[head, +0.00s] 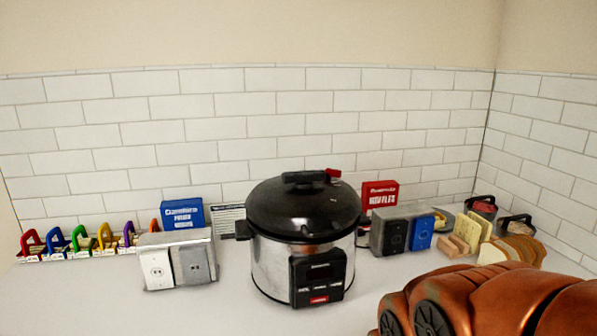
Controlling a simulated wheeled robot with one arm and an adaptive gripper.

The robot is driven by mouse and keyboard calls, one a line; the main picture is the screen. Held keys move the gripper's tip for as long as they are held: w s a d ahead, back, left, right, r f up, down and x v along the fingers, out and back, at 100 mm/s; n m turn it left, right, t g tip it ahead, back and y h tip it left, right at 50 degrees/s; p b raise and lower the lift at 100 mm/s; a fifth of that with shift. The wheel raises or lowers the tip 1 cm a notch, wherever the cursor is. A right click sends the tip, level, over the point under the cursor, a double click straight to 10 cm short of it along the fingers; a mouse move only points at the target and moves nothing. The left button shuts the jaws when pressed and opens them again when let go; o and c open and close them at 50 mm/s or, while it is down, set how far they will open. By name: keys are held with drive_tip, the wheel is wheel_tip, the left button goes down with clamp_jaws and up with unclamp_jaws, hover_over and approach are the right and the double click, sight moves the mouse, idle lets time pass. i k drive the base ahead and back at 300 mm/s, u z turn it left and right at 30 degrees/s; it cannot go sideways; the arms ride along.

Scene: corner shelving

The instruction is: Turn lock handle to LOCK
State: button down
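A large pressure cooker (270,260) with a steel body and a black lid (290,208) stands on the counter near the middle of the head view. A black handle (303,178) lies across the top of the lid, with a red part (333,172) at its right end. I cannot make out any LOCK marking, nor tell which position the handle is in. A black control panel (322,277) with a small red label is on the cooker's front. My copper-coloured arm fills the lower right corner, apart from the lid in the picture. My gripper is not in view.
A pale box with grey front (180,262) stands left of the cooker; a grey box (393,230) with a blue part stands right. Blue (182,214) and red (380,194) packs stand behind. Bread slices (510,249) lie right. The counter's left front is clear.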

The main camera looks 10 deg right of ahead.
sight(303, 179)
drive_tip(key=z, duration=1.8)
drive_tip(key=i, duration=0.8)
drive_tip(key=u, duration=3.2)
